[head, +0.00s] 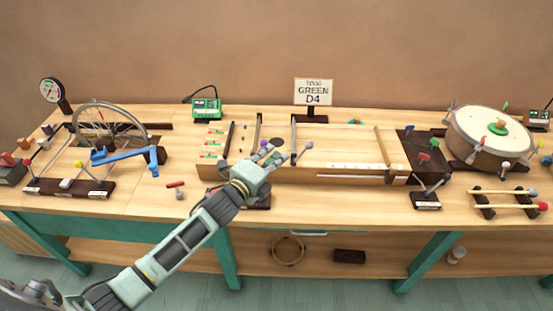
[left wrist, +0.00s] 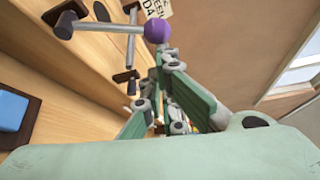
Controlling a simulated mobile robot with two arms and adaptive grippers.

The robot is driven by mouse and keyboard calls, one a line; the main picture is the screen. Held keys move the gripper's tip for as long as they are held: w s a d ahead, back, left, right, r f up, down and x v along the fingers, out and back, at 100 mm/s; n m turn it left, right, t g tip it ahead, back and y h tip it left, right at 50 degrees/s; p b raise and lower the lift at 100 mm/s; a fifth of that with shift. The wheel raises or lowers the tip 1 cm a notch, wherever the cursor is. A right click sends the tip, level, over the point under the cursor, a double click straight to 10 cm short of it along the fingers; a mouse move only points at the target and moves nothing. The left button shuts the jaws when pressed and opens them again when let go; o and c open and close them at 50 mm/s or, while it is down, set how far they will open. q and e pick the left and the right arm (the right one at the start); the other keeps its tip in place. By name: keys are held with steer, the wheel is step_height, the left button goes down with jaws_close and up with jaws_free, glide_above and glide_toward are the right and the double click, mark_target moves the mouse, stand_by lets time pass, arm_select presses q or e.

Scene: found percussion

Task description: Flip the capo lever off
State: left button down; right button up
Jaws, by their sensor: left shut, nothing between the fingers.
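A metal lever with a purple knob (left wrist: 158,31) shows in the left wrist view, its rod running left to a dark mount (left wrist: 66,24). I take it for the capo lever, but no label confirms it. In the head view a purple knob (head: 264,142) shows just beyond my left gripper (head: 268,157). The gripper is shut and empty above the long wooden string box (head: 345,165). In the left wrist view its fingers (left wrist: 160,82) appear just below the knob; whether they touch it cannot be told. The gripper hides part of the box's front.
A second metal lever (head: 294,138) stands to the right, near the "GREEN D4" sign (head: 313,92). A bicycle wheel (head: 105,125) and blue clamp (head: 125,154) are at left. A drum (head: 490,138) is at right.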

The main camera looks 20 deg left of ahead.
arm_select(q)
steer(key=s+a+r+n+t+b, duration=0.1)
steer(key=a+n+t+b, duration=0.1)
steer(key=a+n+b, duration=0.2)
steer(key=s+a+r+n+t+y+b, duration=0.1)
steer(key=a+n+t+b, duration=0.2)
steer(key=n, duration=0.4)
steer(key=shift+s+a+r+b, duration=0.2)
steer(key=shift+a+r+b, duration=0.35)
steer(key=shift+b, duration=0.65)
steer(key=shift+a+f+t, duration=0.1)
steer(key=shift+t, duration=0.2)
